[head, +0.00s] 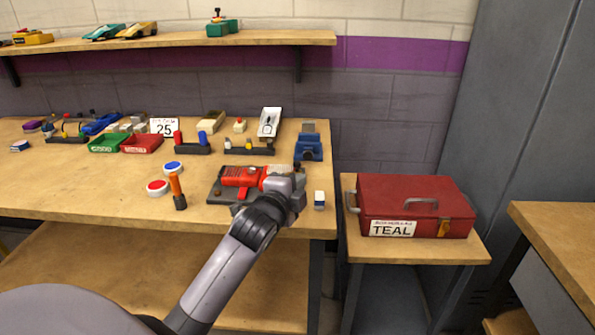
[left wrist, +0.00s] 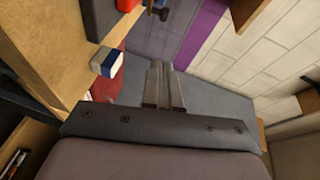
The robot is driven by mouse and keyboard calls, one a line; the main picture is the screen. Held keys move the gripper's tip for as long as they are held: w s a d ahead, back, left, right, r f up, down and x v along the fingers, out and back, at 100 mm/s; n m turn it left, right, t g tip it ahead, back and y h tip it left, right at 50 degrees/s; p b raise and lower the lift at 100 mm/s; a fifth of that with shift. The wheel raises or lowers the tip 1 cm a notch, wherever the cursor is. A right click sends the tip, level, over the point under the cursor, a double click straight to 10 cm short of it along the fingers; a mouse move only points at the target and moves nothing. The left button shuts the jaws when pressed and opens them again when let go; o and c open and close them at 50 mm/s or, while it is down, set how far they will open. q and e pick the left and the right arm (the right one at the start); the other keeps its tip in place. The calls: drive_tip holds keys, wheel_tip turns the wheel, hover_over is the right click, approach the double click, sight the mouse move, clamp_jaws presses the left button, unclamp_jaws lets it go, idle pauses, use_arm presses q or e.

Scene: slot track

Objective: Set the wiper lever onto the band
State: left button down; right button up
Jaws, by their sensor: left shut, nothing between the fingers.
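A red device on a dark base plate (head: 216,190) lies near the front of the workbench. My left gripper (head: 298,180) is over the right end of this device and covers part of it. I cannot tell if they touch. In the left wrist view, the left gripper's fingers (left wrist: 164,88) are together with nothing between them. I cannot make out the wiper lever or the band for certain; they may be small parts of the red device or hidden behind my gripper. My right gripper is in neither view.
A small white and blue block (head: 319,198) stands right of my gripper; it also shows in the left wrist view (left wrist: 106,62). An orange-handled tool (head: 176,188) and red and blue round tins (head: 158,187) are left. A blue vise (head: 308,146) stands behind. A red toolbox (head: 415,200) is right.

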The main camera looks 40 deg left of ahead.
sight(296, 170)
use_arm(q)
drive_tip(key=x, duration=0.4)
drive_tip(key=shift+w+a+f, duration=0.15)
drive_tip(key=shift+w+a, duration=0.3)
drive_tip(key=shift+a, duration=0.15)
drive_tip(key=shift+w+a+f, duration=0.2)
drive_tip(key=shift+w+a, duration=0.3)
drive_tip(key=shift+a, duration=0.1)
drive_tip(key=shift+w+a+f, duration=0.15)
drive_tip(key=shift+w+a, duration=0.1)
drive_tip(key=shift+a, duration=0.25)
